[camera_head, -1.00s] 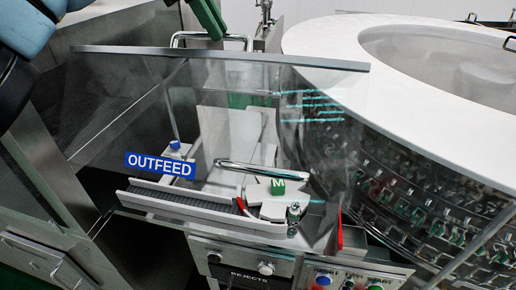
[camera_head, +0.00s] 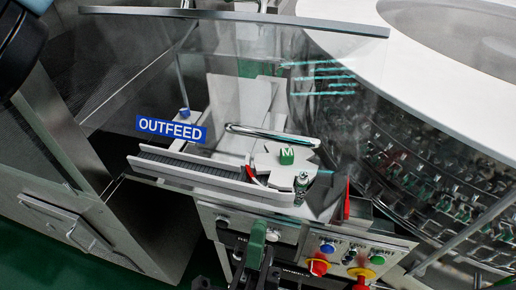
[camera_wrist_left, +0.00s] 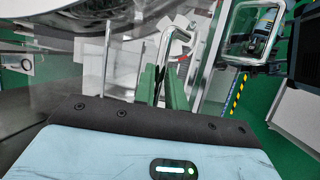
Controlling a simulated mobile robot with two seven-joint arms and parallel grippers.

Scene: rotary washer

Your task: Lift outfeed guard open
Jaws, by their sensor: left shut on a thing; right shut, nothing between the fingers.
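In the head view the left fingers are out of the picture; only part of my left arm shows at the top left corner. My right gripper (camera_head: 260,236) is shut and empty in front of the rejects panel, below the guard.
The round white washer (camera_head: 440,75) fills the right side. A control panel with red, blue and green buttons (camera_head: 319,264) lies right of my right gripper. A steel cabinet (camera_head: 60,215) stands at left. A chrome bar (camera_head: 270,136) shows near the green M block (camera_head: 287,156).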

